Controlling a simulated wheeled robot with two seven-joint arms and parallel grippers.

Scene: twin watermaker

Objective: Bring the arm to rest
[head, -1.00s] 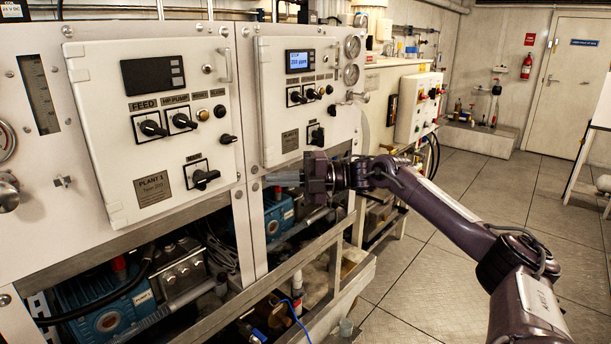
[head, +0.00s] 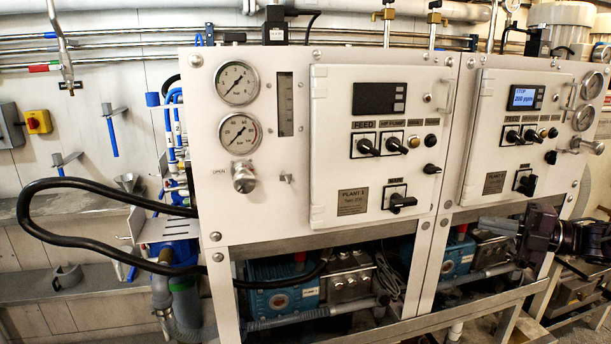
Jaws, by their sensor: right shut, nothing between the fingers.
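My right arm comes in at the right edge of the head view. Its dark gripper (head: 496,226) is shut and empty, with its grey fingers pointing left. It shows in front of the lower edge of the right-hand panel (head: 492,150), whose lit screen (head: 524,97) reads STOP and 200 ppm. I cannot tell the gap between gripper and panel. The arm's links beyond the wrist are cut off by the picture edge. My left gripper is not in view.
The PLANT 1 panel (head: 335,150) has a dark display, several knobs and two gauges (head: 238,83) to its left. Below it sits a blue pump (head: 283,297) behind a frame rail (head: 372,334). A black hose (head: 22,205) loops out at left.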

